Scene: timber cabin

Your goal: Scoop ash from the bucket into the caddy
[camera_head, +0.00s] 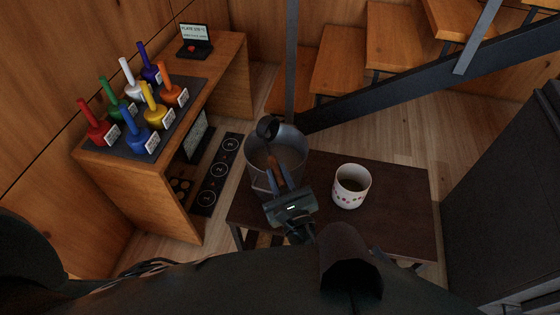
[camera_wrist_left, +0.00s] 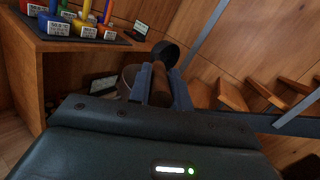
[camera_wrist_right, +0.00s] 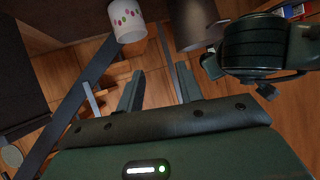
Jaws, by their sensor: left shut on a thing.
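A grey metal bucket (camera_head: 301,150) stands on the dark low table. My left gripper (camera_head: 277,180) is shut on the brown handle of a scoop (camera_head: 267,128). The scoop's black bowl overlaps the bucket's far rim in the head view; the left wrist view also shows the scoop (camera_wrist_left: 166,52). I cannot tell whether the bowl holds ash. The bucket's inside looks grey-brown, partly hidden by the gripper. A white cup-shaped container with coloured dots, likely the caddy (camera_head: 351,190), stands right of the bucket. My right gripper (camera_wrist_right: 158,85) is open and empty, below the caddy in its wrist view.
The dark table (camera_head: 400,215) has free room right of the caddy. A wooden desk (camera_head: 225,62) at left holds several coloured, labelled bottle-like items on a dark mat (camera_head: 190,100). A dark post (camera_head: 291,60) and stairs (camera_head: 340,65) rise behind; a black cabinet (camera_head: 510,190) stands right.

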